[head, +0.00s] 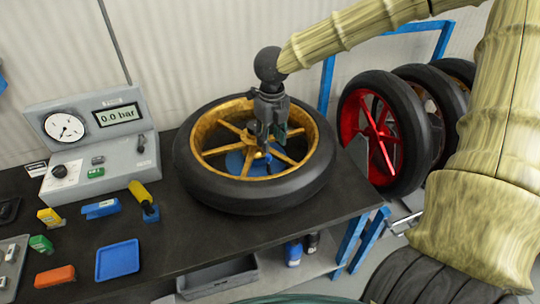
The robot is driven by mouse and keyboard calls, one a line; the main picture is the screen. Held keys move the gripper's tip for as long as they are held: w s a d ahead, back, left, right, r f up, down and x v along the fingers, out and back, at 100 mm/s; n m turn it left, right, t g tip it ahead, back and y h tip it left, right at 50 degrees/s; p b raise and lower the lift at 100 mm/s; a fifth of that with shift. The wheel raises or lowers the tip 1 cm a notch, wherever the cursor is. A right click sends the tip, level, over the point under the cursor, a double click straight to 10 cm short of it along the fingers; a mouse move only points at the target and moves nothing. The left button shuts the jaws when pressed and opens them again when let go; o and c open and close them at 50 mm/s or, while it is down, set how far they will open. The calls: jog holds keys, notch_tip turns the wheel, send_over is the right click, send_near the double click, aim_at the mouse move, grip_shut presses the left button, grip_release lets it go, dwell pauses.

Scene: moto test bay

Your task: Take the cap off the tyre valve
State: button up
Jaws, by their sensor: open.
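A wheel with a black tyre (255,200) and a gold spoked rim (222,118) lies flat on the dark bench. My gripper (268,146) is open and points down over the middle of the wheel, inside the rim. The valve itself cannot be made out. Whether the fingers touch anything is unclear.
A gauge box (92,145) reading 0.0 bar stands left of the wheel. A blue tray (117,260), a yellow-handled tool (142,198) and small coloured items lie in front of it. Spare wheels (400,125) stand at right behind my arm.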

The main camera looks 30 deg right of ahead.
aim_at(268, 155)
jog(key=f, duration=0.1)
jog(key=w+f, duration=0.1)
jog(key=f, duration=0.1)
jog(key=shift+w+f+p, duration=0.2)
jog(key=shift+w+p, duration=0.1)
jog(key=shift+p, duration=0.1)
jog(key=shift+s+d+f, duration=0.1)
jog(key=shift+s+f, duration=0.1)
jog(key=shift+f, duration=0.1)
jog(key=f, duration=0.1)
jog(key=w+f+p, duration=0.1)
jog(key=f, duration=0.1)
jog(key=shift+s+f, duration=0.25)
jog(key=shift+w, duration=0.15)
jog(key=c, duration=0.8)
